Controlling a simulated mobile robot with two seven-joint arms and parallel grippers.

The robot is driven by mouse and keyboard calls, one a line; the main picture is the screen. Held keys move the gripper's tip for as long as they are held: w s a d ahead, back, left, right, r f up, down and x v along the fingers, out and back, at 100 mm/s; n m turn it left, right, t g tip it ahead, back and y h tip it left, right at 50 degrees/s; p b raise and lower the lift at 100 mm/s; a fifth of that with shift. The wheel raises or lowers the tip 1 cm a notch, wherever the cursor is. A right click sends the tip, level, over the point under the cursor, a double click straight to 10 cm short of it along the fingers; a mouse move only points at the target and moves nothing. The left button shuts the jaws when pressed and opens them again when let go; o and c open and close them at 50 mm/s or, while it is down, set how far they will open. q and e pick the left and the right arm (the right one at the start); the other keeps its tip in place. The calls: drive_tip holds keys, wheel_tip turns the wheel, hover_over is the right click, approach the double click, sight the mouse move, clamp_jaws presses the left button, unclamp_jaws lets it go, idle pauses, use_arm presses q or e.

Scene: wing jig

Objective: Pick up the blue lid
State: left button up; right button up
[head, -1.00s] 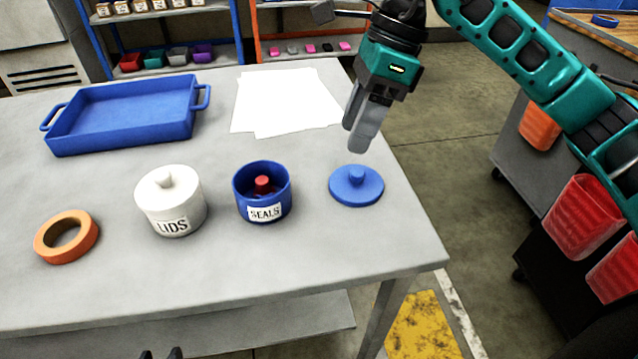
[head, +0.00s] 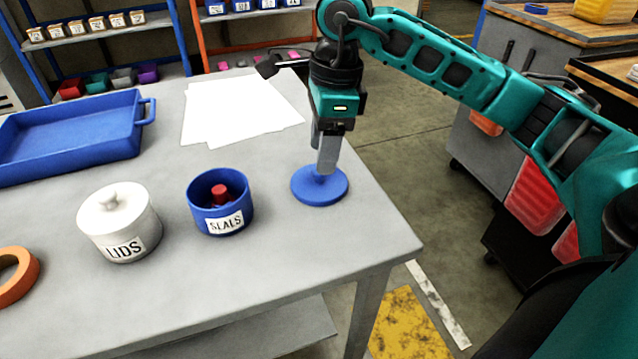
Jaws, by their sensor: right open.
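The blue lid (head: 319,190) lies flat on the grey table, near its right edge. My right gripper (head: 325,165) points down over the lid, with its fingertips at the lid's knob. The fingers hide most of the knob, and I cannot tell whether they touch it. The gripper is open, with nothing visibly held. My left gripper is not in view.
A white LIDS pot (head: 120,225) with its own lid stands left of the blue pot. An orange ring (head: 28,285), a blue tray (head: 70,140) and white paper sheets (head: 235,112) also lie on the table (head: 220,300). Bare tabletop surrounds the blue lid.

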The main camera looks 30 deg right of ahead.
sight(319, 178)
drive_tip(key=f, duration=0.3)
drive_tip(key=shift+w+a+f+b, duration=0.1)
drive_tip(key=shift+a+f+b, duration=0.15)
drive_tip(key=shift+f+b, duration=0.1)
drive_tip(key=shift+r, duration=0.1)
clamp_jaws()
